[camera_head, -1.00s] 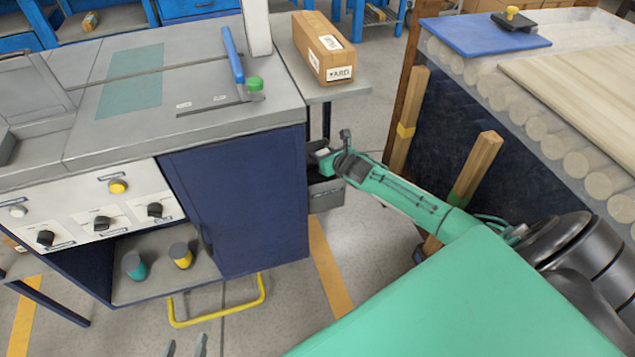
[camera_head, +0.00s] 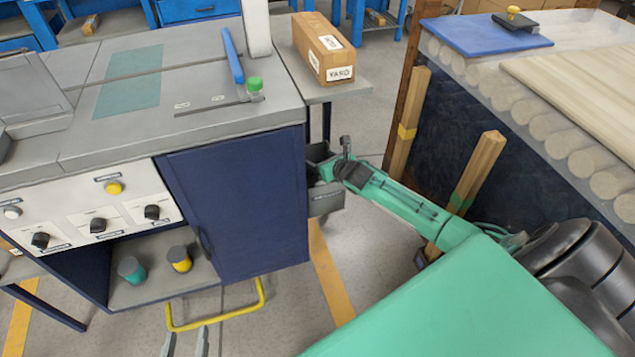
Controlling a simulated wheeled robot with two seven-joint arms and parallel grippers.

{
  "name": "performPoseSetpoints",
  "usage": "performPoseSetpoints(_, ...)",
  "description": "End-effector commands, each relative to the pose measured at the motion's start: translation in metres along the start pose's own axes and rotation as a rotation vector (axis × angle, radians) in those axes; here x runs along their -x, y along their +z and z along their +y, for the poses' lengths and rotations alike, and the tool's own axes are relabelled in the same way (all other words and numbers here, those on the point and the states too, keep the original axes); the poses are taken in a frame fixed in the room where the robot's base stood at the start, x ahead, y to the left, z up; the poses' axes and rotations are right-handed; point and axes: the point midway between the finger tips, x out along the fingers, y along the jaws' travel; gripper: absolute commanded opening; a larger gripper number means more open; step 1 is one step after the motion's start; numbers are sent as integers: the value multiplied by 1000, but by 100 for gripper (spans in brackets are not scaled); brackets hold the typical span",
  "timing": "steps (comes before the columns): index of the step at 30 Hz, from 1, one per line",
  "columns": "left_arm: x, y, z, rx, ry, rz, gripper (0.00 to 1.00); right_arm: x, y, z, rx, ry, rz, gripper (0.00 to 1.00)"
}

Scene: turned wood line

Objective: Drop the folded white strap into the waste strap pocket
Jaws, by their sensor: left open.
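A small grey pocket (camera_head: 325,202) hangs on the right side of the blue cabinet, below the worktop; it appears to be the waste strap pocket. My right arm reaches in from the right, and its gripper (camera_head: 320,172) is at the top of this pocket. The fingertips are hidden or too small to make out, so I cannot tell whether the jaws are open or shut. I cannot make out the folded white strap in the current view. My left gripper (camera_head: 185,342) shows only its two fingertips at the bottom edge, apart and empty.
The cabinet worktop (camera_head: 205,125) carries a blue-handled lever and a green-capped item. A cardboard box (camera_head: 323,48) sits on a side shelf above the pocket. A yellow floor-level bar (camera_head: 215,320) projects from the cabinet's front.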

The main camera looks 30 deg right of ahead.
Motion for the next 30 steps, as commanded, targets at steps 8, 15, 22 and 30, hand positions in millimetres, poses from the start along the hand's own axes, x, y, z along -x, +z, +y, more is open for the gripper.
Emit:
performPoseSetpoints(8,0,0,0,0,-1,-4,48,1,0,0,0,0,0,71)
performPoseSetpoints(15,4,3,-9,-13,-23,-116,48,10,2,0,1,-1,1,71)
performPoseSetpoints(22,14,13,-22,-26,-59,-284,48,23,2,0,0,0,1,71)
performPoseSetpoints(30,31,16,-42,-36,-114,-469,48,39,2,0,1,0,1,71)
